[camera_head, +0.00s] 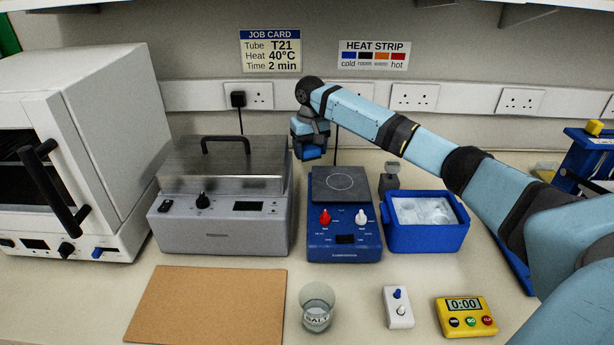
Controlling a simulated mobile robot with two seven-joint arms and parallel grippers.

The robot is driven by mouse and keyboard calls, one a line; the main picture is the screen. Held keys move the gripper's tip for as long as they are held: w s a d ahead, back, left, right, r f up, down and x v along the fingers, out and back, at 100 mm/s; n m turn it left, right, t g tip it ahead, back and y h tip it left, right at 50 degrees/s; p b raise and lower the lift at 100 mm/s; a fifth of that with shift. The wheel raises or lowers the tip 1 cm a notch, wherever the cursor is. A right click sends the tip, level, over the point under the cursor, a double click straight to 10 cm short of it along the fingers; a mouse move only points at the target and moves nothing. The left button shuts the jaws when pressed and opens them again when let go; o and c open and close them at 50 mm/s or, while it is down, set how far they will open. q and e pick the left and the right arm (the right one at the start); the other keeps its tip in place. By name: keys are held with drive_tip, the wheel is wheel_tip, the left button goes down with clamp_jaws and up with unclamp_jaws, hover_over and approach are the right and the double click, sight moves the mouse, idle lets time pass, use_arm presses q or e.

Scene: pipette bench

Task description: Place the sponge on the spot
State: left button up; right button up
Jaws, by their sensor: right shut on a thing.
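My right gripper (311,141) hangs at the back of the bench, between the grey lidded box and the blue hotplate. It is shut on a small blue block (313,152), mostly hidden by the gripper; I cannot tell for sure that it is the sponge. It looks held above the bench, behind the hotplate. No spot is plainly marked on the bare bench; a thin white circle shows on the dark top plate (339,184) of the hotplate. My left gripper is not in view.
A grey lidded box (222,226) and an oven (95,120) stand left, a blue ice tub (425,236) right of the hotplate (343,240). A brown board (208,305), salt glass (317,308), white switch box (398,307) and yellow timer (465,316) lie in front.

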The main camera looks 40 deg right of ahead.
wheel_tip(320, 180, down, 8)
drive_tip(key=shift+r, duration=0.1)
idle(0.4)
drive_tip(key=shift+f, duration=0.2)
drive_tip(key=o, duration=0.6)
